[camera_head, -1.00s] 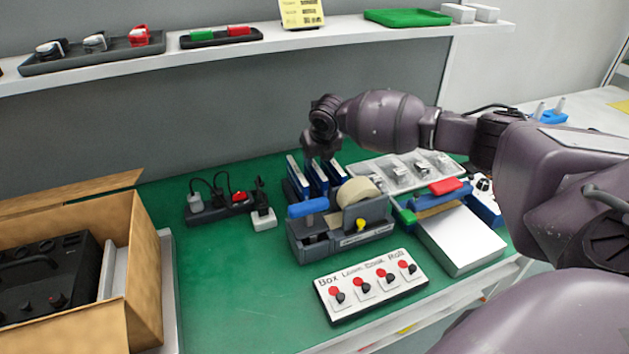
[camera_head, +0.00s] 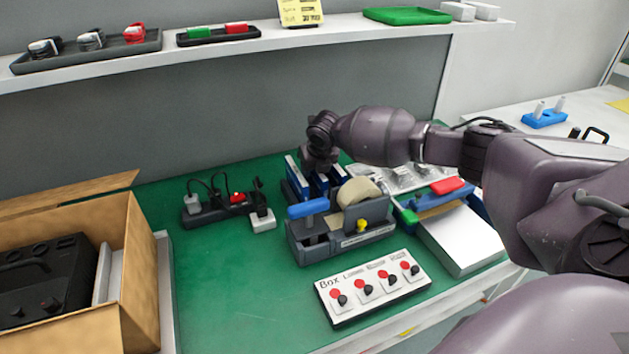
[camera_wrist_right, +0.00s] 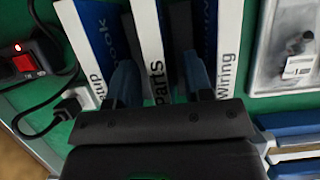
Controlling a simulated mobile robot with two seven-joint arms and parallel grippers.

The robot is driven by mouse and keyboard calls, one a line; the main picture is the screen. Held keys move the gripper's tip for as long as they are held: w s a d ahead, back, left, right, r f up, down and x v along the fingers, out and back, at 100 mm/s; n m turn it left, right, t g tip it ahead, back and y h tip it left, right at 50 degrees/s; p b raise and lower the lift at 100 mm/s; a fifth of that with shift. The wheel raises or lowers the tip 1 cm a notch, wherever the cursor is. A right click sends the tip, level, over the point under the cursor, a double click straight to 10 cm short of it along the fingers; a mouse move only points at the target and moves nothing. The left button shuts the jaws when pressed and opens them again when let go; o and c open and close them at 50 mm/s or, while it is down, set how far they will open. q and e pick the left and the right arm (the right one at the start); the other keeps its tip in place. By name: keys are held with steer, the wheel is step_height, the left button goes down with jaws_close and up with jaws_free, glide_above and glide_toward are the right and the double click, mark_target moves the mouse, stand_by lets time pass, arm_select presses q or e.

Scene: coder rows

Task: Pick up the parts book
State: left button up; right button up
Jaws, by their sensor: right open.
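Several blue books with white spines stand in a rack at the back of the green bench. The parts book (camera_wrist_right: 152,50) is the middle one, with "Parts" on its spine; in the head view the middle book (camera_head: 319,184) is partly covered by my gripper. The wiring book (camera_wrist_right: 229,45) stands to its right and another book (camera_wrist_right: 92,45) to its left. My right gripper (camera_wrist_right: 161,78) is open, pointing down, with one finger on each side of the parts book; I cannot tell if they touch it. In the head view the right gripper (camera_head: 320,165) is over the rack.
A grey caddy with a tape roll (camera_head: 357,191) stands just in front of the books. A power strip (camera_head: 218,207) with cables lies to the left, a tray of bagged parts (camera_head: 398,178) to the right. A switch panel (camera_head: 372,288) lies in front.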

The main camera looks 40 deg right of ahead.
steer(key=shift+f, duration=0.2)
stand_by(0.3)
jaws_close()
